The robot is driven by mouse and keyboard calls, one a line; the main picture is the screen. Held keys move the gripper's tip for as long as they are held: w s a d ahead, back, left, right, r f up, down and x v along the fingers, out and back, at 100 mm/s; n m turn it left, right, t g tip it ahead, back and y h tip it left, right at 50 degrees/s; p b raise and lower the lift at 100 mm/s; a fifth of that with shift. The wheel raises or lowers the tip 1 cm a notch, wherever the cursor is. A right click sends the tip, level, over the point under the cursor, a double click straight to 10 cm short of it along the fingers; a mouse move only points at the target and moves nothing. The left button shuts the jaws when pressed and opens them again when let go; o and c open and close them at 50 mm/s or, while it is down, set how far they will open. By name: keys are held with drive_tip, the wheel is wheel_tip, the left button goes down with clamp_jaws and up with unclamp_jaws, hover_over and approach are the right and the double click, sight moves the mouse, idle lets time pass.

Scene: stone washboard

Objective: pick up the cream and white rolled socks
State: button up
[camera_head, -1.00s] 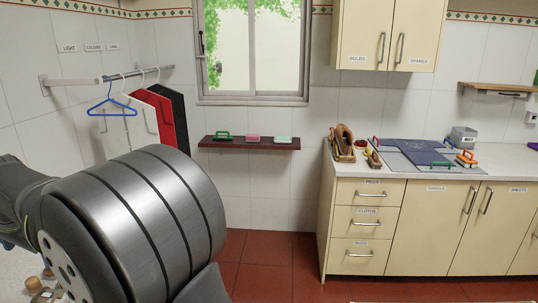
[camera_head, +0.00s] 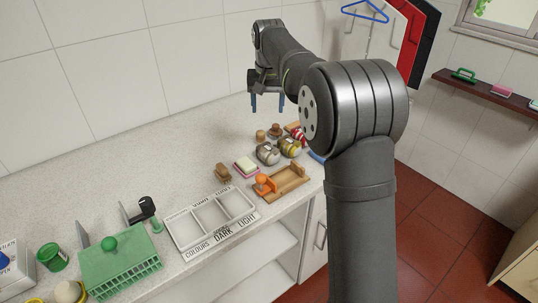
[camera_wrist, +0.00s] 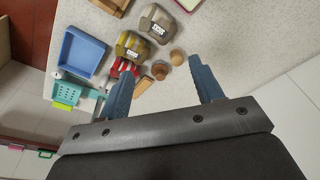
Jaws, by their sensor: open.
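No bundle is clearly cream and white. A grey-beige rolled bundle with a label (camera_head: 267,153) lies on the counter, and a yellow and grey bundle (camera_head: 290,147) is beside it. A red and white striped thing (camera_head: 298,135) is just behind. In the wrist view the grey-beige bundle (camera_wrist: 158,23), yellow bundle (camera_wrist: 132,47) and striped thing (camera_wrist: 120,67) lie beyond my fingertips. A rounded cream thing (camera_head: 68,292) is cut off at the bottom left of the head view. My gripper (camera_head: 267,105) is open and empty above the counter's back, also in the wrist view (camera_wrist: 164,68).
Small wooden pegs (camera_head: 275,130), a brush (camera_head: 222,172), soap on a dish (camera_head: 246,166) and a wooden holder (camera_head: 285,182) crowd the counter. A labelled tray (camera_head: 211,219) and green box (camera_head: 118,265) stand left. The counter's back (camera_head: 110,170) is clear.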

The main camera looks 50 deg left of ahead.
wheel_tip(320, 180, down, 2)
drive_tip(key=w+a+n+h, duration=0.1)
drive_tip(key=a+n, duration=0.2)
drive_tip(key=n, duration=0.2)
drive_tip(key=n+g, duration=0.1)
drive_tip(key=n, duration=0.2)
approach(269, 148)
drive_tip(key=shift+h, duration=0.3)
drive_tip(key=f, duration=0.2)
drive_tip(key=a+f, duration=0.1)
drive_tip(key=f, duration=0.3)
drive_tip(key=shift+s+a+f, duration=0.2)
drive_tip(key=shift+s+f, duration=0.05)
drive_tip(key=shift+f, duration=0.15)
drive_tip(key=f, duration=0.2)
drive_tip(key=d+f, duration=0.1)
drive_tip(key=f, duration=0.1)
drive_tip(key=shift+w, duration=0.15)
drive_tip(key=shift+f, duration=0.6)
drive_tip(key=c, duration=0.8)
drive_tip(key=shift+r, duration=0.1)
